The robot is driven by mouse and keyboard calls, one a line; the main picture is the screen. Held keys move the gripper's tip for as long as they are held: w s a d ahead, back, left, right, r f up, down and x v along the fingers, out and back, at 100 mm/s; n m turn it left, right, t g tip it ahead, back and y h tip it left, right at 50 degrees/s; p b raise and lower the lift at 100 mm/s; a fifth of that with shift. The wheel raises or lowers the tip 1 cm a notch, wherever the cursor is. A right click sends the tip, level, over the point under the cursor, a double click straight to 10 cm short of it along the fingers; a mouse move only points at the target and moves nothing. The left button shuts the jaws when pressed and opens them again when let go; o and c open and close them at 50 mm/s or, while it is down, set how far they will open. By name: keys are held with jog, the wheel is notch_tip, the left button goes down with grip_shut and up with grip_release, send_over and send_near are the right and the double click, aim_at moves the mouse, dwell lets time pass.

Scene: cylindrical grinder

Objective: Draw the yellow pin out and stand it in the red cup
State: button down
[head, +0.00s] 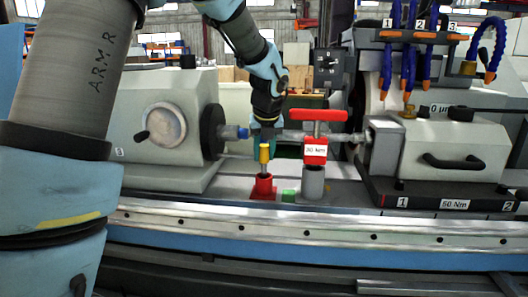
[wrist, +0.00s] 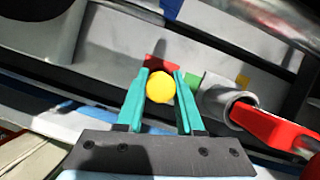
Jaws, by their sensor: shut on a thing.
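The yellow pin (head: 264,153) is upright, with a yellow head and a thin grey shank. My gripper (head: 264,143) holds it from above. In the wrist view the pin's round yellow head (wrist: 160,87) sits between my two teal fingers (wrist: 160,92), which are shut on it. The red cup (head: 263,188) stands on the machine bed directly below the pin. The shank's lower end meets the cup's mouth; how deep it is inside is hidden. Part of the red cup (wrist: 160,64) shows beyond the fingers in the wrist view.
A grey cylinder (head: 313,185) stands right of the cup, with a red T-handled piece (head: 316,150) labelled 30 Nm above it. A small green block (head: 289,195) lies between them. A horizontal shaft (head: 344,137) and the headstock (head: 165,125) are close by.

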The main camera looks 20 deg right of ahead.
aim_at(264, 162)
jog(key=shift+f+b, duration=0.9)
jog(key=shift+f, duration=1.2)
jog(key=shift+c, duration=2.3)
grip_release()
jog(key=b+v, duration=0.1)
jog(key=v, duration=0.9)
jog(key=shift+s+r, duration=0.2)
jog(key=shift+r, duration=0.15)
jog(key=shift+s, duration=0.1)
